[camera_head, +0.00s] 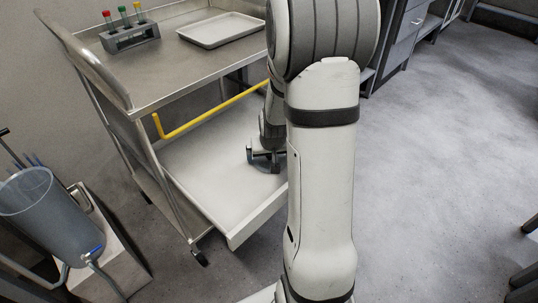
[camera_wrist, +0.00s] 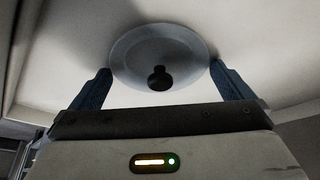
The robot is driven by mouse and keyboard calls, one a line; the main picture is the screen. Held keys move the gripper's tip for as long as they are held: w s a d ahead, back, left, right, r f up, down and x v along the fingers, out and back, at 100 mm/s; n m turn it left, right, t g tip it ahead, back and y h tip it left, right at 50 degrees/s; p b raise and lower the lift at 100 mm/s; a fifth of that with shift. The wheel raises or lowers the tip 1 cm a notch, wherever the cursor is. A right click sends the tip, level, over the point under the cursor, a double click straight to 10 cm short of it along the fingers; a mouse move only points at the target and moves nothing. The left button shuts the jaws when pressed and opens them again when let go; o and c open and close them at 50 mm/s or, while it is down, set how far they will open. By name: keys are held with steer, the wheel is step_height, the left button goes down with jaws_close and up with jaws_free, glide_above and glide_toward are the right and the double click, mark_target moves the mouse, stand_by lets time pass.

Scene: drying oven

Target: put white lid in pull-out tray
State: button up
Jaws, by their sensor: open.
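The white lid (camera_wrist: 137,58) is a round pale disc with a dark knob (camera_wrist: 160,78). In the wrist view it lies against the pale floor of the pull-out tray. My gripper (camera_wrist: 161,68) is open, with one blue-grey finger on each side of the lid. Whether the fingers touch its rim I cannot tell. In the head view the pull-out tray (camera_head: 215,185) is a shallow white tray, drawn out under the cart's top. My gripper (camera_head: 264,160) is low over its right part. The lid cannot be made out there, behind my gripper and arm.
A yellow bar (camera_head: 205,115) runs above the pull-out tray. The steel cart top (camera_head: 150,75) holds a tube rack (camera_head: 130,38) and a white shallow tray (camera_head: 220,30). A translucent bucket (camera_head: 45,205) stands at left.

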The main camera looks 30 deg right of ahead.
steer(key=shift+r+p, duration=0.35)
steer(key=shift+r, duration=0.2)
steer(key=p+v, duration=0.4)
steer(key=v, duration=0.7)
steer(key=s+a+r+n+g+y, duration=0.1)
steer(key=s+a+r+n+g, duration=0.2)
steer(key=s+a+r, duration=0.4)
steer(key=s+a, duration=0.6)
steer(key=s, duration=0.1)
steer(key=shift+s+n, duration=0.3)
steer(key=shift+s, duration=0.1)
steer(key=shift+r, duration=0.1)
steer(key=shift+c, duration=0.6)
